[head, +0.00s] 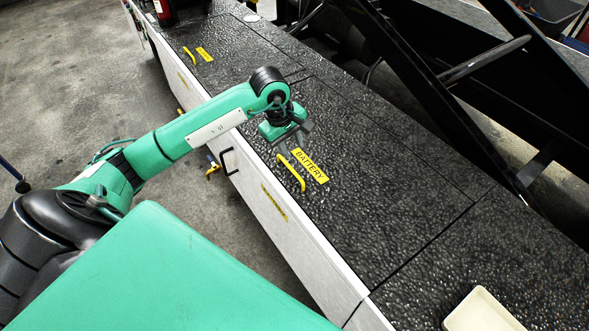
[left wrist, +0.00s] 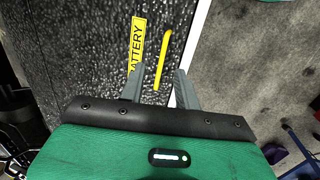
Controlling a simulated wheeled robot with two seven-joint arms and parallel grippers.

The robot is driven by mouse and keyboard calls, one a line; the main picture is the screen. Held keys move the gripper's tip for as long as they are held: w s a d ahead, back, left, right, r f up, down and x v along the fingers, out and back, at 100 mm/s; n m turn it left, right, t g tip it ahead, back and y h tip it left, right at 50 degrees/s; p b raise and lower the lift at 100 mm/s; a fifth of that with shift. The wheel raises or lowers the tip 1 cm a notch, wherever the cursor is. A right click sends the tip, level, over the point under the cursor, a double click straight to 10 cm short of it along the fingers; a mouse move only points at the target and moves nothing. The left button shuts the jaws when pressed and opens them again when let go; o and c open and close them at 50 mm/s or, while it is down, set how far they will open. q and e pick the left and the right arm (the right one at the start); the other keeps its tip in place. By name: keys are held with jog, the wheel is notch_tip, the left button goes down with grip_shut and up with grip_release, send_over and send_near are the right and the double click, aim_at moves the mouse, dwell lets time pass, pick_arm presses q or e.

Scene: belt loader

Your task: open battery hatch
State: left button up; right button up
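The battery hatch (head: 350,185) is a black textured lid on top of the loader's side, lying flat and shut. It carries a yellow BATTERY label (head: 311,166) and a yellow bar handle (head: 291,173) beside it. My left gripper (head: 288,152) is open and empty, fingers pointing down close to the handle's far end. In the left wrist view the yellow handle (left wrist: 162,60) runs between the spread fingers (left wrist: 159,72), and the label (left wrist: 136,45) is left of them. I cannot tell how far the fingertips are above the lid. My right gripper is not in view.
Another yellow handle (head: 189,55) and label (head: 204,54) lie on a farther lid. A pale tray (head: 482,312) sits at the bottom right. Dark belt framework (head: 440,110) rises behind the lids.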

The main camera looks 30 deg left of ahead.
pick_arm(q)
jog(key=a, duration=0.1)
jog(key=p, duration=0.4)
send_near(296, 174)
jog(key=shift+y, duration=0.4)
jog(key=x, duration=0.6)
jog(key=shift+d+f, duration=0.1)
jog(key=shift+d, duration=0.2)
jog(key=shift+w+f, duration=0.2)
jog(key=shift+f, duration=0.5)
grip_shut()
